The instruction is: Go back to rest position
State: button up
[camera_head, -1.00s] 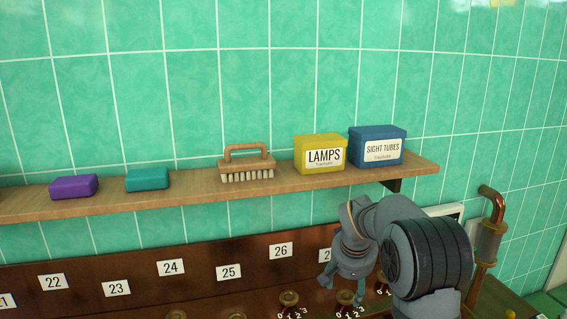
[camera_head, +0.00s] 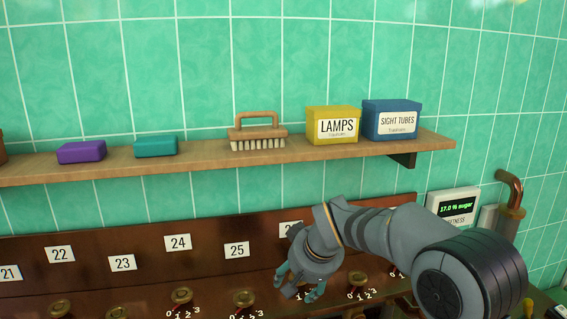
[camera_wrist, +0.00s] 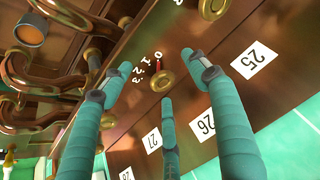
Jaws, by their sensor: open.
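My gripper (camera_head: 302,287) is in front of the brown panel, near the knobs below the number plates at the lower right in the head view. In the wrist view its teal fingers (camera_wrist: 163,85) are spread apart with nothing between them. A brass knob (camera_wrist: 163,81) with a red pointer and a 0 to 3 scale shows between and beyond the fingers. I cannot tell how far the fingertips are from it. In the head view my arm hides part of the panel.
A wooden shelf (camera_head: 205,160) above holds a purple block (camera_head: 81,152), a teal block (camera_head: 156,146), a brush (camera_head: 257,137), a yellow LAMPS box (camera_head: 332,125) and a blue SIGHT TUBES box (camera_head: 392,120). A display (camera_head: 455,209) reads 17.0 % sugar. Copper pipes (camera_wrist: 50,75) crowd the wrist view's left.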

jog(key=shift+n+y, duration=0.8)
jog(key=shift+n, duration=0.1)
jog(key=s+a, duration=0.1)
jog(key=a, duration=0.1)
jog(key=s+a+f+b, duration=0.1)
jog(key=a, duration=0.1)
jog(key=s+a+f+b, duration=0.1)
jog(key=s+a, duration=0.1)
jog(key=shift+f, duration=0.15)
